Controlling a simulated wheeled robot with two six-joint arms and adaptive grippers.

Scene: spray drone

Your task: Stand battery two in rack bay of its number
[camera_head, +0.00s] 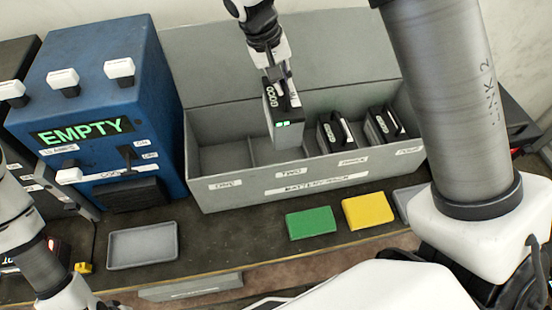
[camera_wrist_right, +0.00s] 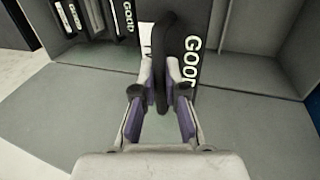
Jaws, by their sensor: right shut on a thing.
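My right gripper (camera_head: 280,74) is shut on the handle of a dark battery (camera_head: 284,135). The battery is upright, with a small green display on its front and lettering on top. It hangs over the bay labelled TWO of the grey rack (camera_head: 225,195), higher than the batteries beside it. In the right wrist view, my right fingers (camera_wrist_right: 165,85) close around the black handle (camera_wrist_right: 163,45), and the battery (camera_wrist_right: 192,20) reads GOOD. Whether its bottom touches the bay floor cannot be told. My left arm shows at the lower left, but its gripper is out of view.
Batteries stand in the two right-hand bays (camera_head: 333,133) (camera_head: 384,125); bay ONE is empty. A blue box (camera_head: 95,90) reading EMPTY stands left of the rack. In front lie a grey tray (camera_head: 143,246), a green block (camera_head: 311,223) and a yellow block (camera_head: 368,211).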

